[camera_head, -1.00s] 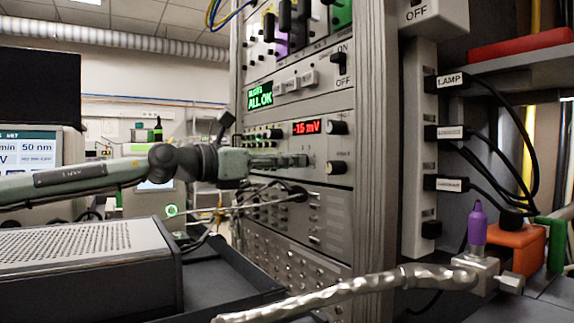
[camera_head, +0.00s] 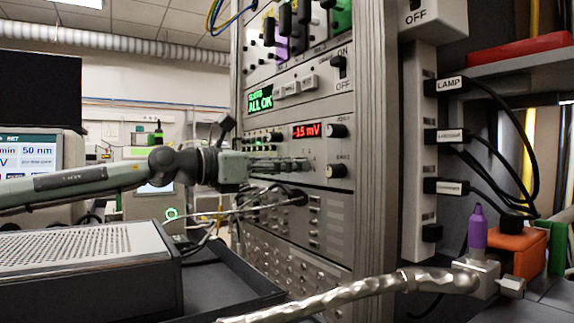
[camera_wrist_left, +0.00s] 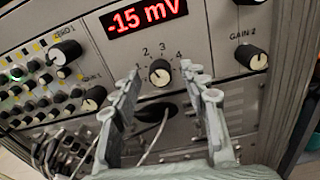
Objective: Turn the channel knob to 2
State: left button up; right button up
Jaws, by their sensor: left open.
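The channel knob (camera_wrist_left: 159,72) is a small black and white dial on the grey rack panel. The numbers 1 to 4 are printed in an arc above it. Its exact pointer direction is too small to tell. My left gripper (camera_wrist_left: 160,84) is open in the left wrist view, with one finger on each side of the knob. A gap shows between the knob and each finger there. In the head view, my left gripper (camera_head: 285,164) reaches to the panel and hides the knob. My right gripper is not in view.
A red -15 mV display (camera_wrist_left: 146,16) sits above the knob. The GAIN 2 knob (camera_wrist_left: 252,57) is to its right, and other knobs (camera_wrist_left: 65,51) are to its left. Cables run below it. A grey box (camera_head: 80,275) stands under my left arm.

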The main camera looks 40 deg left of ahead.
pick_arm(q)
notch_tip(320, 180, up, 10)
dwell(0.6)
dwell(0.4)
